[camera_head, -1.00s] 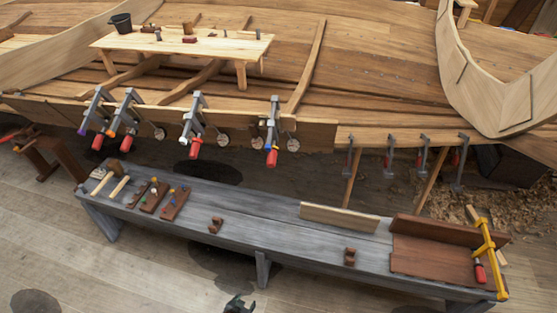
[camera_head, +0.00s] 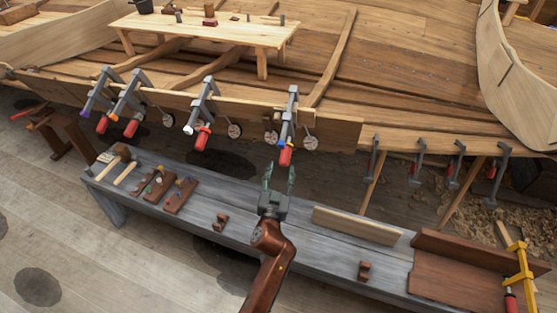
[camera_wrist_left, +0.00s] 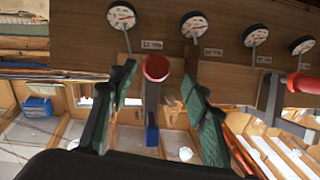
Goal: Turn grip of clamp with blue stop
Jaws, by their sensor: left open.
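The clamp with the blue stop (camera_head: 292,105) hangs on the hull's plank edge, right of the other clamps in its row. Its red grip (camera_head: 285,157) points down. In the left wrist view the red grip's round end (camera_wrist_left: 155,68) shows between my fingers, with the blue stop (camera_wrist_left: 152,136) lower down. My left gripper (camera_head: 279,168) is open, fingers pointing up, just below the grip in the head view. The fingers stand on either side of the grip in the wrist view, with gaps; I see no contact. My right gripper is not in view.
A clamp with a white stop (camera_head: 205,110) hangs to the left, with two more beyond. Round dials (camera_wrist_left: 194,24) line the plank. A grey bench (camera_head: 250,225) with blocks and boards runs below. A yellow clamp (camera_head: 519,275) is at the right.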

